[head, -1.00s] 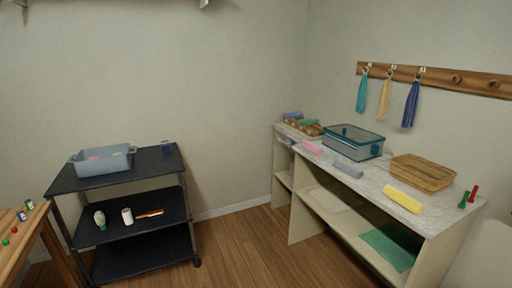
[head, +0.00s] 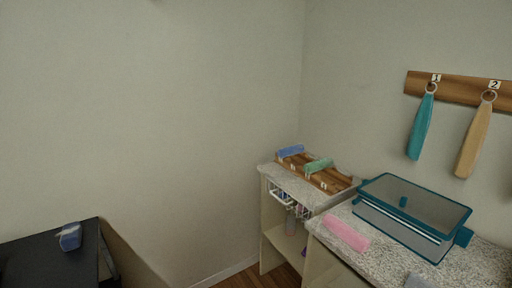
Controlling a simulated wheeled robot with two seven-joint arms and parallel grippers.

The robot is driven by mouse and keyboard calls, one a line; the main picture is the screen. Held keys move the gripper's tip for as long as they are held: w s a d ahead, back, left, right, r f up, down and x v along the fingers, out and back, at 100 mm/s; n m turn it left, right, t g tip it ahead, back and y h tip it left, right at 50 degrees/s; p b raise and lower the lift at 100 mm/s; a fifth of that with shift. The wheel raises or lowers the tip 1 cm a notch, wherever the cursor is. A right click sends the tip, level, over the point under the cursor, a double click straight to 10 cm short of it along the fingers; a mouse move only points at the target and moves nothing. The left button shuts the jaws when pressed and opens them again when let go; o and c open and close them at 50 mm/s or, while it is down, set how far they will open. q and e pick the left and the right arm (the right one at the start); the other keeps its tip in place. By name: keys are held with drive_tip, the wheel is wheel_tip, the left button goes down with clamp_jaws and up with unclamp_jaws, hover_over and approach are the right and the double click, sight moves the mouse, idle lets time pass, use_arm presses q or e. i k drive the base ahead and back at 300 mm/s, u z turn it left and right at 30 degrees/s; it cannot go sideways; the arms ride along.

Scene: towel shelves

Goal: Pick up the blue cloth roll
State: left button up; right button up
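A blue cloth roll (head: 291,151) lies at the far left end of a wooden slotted rack (head: 330,181) on the far shelf unit. A green cloth roll (head: 318,165) lies across the same rack, nearer the middle. A small blue object (head: 70,237) sits on the top of the black cart at lower left; I cannot tell exactly what it is. Neither of my grippers shows in the head view.
A pink roll (head: 346,233) and a teal-rimmed lidded box (head: 415,215) stand on the speckled counter (head: 480,268). A grey roll (head: 418,281) is cut off at the bottom. The black cart (head: 30,262) is at lower left. Teal and tan hangings (head: 420,127) hang on the right wall.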

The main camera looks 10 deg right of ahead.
sight(286, 152)
drive_tip(key=i, duration=1.15)
drive_tip(key=z, duration=1.05)
drive_tip(key=i, duration=0.65)
drive_tip(key=z, duration=0.1)
